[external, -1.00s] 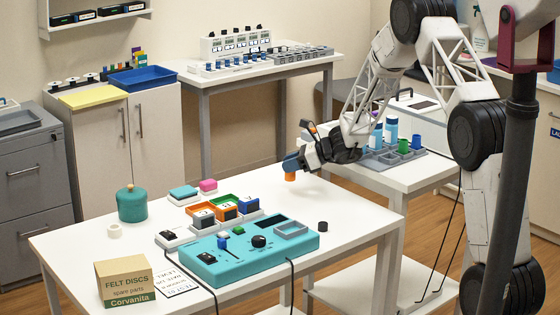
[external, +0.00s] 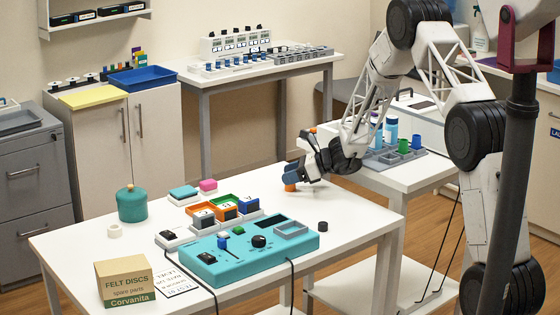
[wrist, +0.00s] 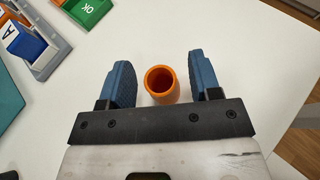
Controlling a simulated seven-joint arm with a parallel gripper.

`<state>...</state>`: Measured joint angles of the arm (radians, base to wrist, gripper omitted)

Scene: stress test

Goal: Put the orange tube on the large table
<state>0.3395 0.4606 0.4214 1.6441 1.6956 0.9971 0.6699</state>
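The orange tube (external: 290,187) is at the far right part of the large white table (external: 345,215), right below my gripper (external: 297,172). In the wrist view the tube (wrist: 161,84) appears upright, its round open mouth facing the camera, with the white tabletop behind it. My gripper (wrist: 162,85) is open. Its two blue fingers are on either side of the tube, with a visible gap on each side. In the external view the fingers hide the tube's upper part.
The teal control box (external: 250,252), a black knob (external: 322,226) and several coloured bins (external: 225,207) stand nearer on the large table. A side table with a grey rack (external: 385,158) stands at the right. The tabletop right of the tube is clear.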

